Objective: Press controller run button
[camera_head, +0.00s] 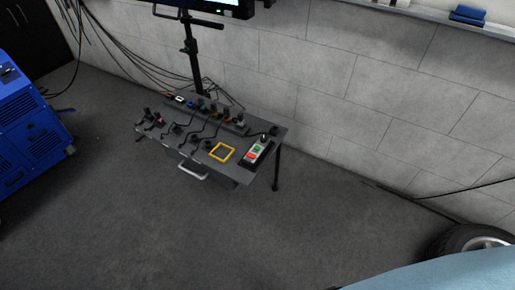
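The controller (257,153) is a small handheld pendant lying at the right end of a dark equipment table (200,165). Its face shows a green button (263,140) at the upper end and a red patch (251,156) at the lower end, with white between them. Which of these is the run button is too small to read. A dark knob or cable end sits just beyond its upper end. Neither of my grippers is in view, and nothing touches the controller.
A yellow square frame (221,152) lies left of the controller. Several cabled connectors cover the table's left and back. A monitor stand (190,50) rises behind it. A blue machine (28,125) stands left, a tire (470,242) lower right. The floor in front is clear.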

